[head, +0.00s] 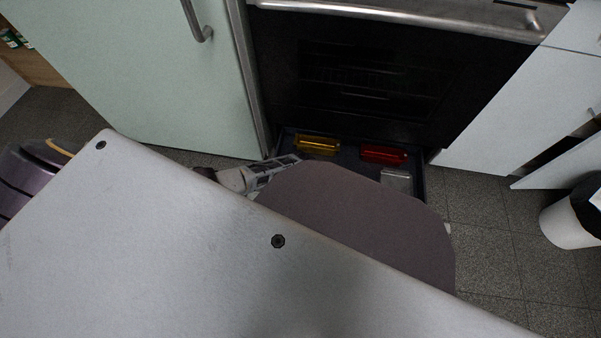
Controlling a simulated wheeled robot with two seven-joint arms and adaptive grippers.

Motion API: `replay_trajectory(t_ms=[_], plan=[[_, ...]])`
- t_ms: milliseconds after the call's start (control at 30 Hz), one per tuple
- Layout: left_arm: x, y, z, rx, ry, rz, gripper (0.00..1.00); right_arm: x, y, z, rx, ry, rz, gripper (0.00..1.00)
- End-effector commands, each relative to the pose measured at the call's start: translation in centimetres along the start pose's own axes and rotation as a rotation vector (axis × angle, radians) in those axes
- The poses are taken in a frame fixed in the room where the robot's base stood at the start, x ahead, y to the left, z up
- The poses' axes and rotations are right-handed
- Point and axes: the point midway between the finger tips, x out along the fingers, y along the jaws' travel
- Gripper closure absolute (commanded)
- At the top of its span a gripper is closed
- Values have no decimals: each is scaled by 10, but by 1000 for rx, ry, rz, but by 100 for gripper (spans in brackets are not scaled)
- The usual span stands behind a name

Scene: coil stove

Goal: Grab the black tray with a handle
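A dark open drawer or tray (346,157) sits low at the foot of the oven. It holds a yellow item (317,145), a red item (383,154) and a small silver item (397,179). I cannot make out a separate black tray or its handle; much of the drawer's near side is hidden by my own body. My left gripper (281,170) shows partly at the drawer's left side, its jaws too small and covered to read. I cannot tell whether it touches the drawer. My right gripper is not in view.
The black oven front (365,85) with a metal handle (400,15) stands behind the drawer. A pale green cabinet door (150,75) is at the left, and white cabinets (515,110) at the right.

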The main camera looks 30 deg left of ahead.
Motion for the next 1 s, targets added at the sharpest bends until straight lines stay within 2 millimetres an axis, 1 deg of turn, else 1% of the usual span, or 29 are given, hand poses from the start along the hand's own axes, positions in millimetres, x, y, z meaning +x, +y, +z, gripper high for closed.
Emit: replay_trajectory(t_ms=[467, 833, 1000], plan=[[0, 0, 0, 0, 1, 0, 54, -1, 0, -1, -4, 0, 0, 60], [0, 0, 0, 0, 0, 0, 100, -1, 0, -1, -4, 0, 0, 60], [0, 0, -1, 0, 1, 0, 100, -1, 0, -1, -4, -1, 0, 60]])
